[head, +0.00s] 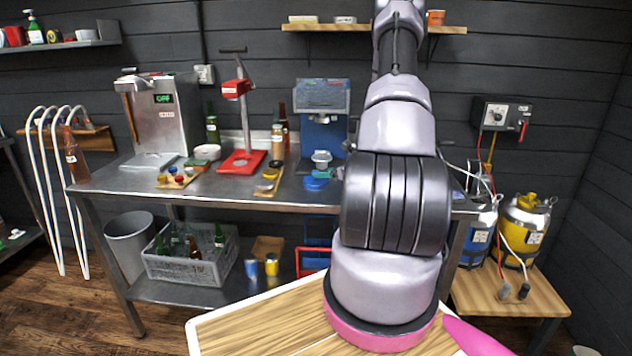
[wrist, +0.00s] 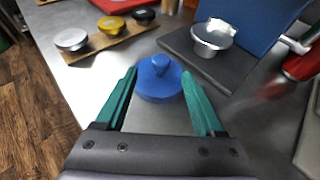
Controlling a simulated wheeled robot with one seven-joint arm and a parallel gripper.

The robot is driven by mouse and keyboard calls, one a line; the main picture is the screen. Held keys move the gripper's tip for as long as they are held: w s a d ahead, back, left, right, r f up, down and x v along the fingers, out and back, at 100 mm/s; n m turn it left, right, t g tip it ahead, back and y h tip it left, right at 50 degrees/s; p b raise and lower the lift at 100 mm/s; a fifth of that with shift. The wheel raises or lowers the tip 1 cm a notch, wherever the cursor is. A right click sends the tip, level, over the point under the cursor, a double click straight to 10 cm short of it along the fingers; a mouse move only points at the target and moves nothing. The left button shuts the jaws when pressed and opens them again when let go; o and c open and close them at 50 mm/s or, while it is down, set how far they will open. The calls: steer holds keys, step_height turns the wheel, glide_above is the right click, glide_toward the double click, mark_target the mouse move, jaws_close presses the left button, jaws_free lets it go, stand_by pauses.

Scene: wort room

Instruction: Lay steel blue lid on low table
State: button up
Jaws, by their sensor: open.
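The steel blue lid (wrist: 160,82), round with a knob on top, lies on the steel workbench in the wrist view. It also shows in the head view (head: 316,184), in front of the blue machine. My gripper (wrist: 158,73) is open, its two green fingers on either side of the lid. I cannot tell whether they touch it.
Beside the lid are a dark base with a silver cup (wrist: 212,38) and a wooden board (wrist: 110,42) with small round pieces. The blue machine (head: 322,100) stands behind.

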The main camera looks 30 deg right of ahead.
mark_target(316, 171)
steer(key=x, duration=0.6)
steer(key=shift+w+f, duration=0.1)
steer(key=shift+w, duration=0.25)
steer(key=shift+c, duration=0.2)
jaws_close()
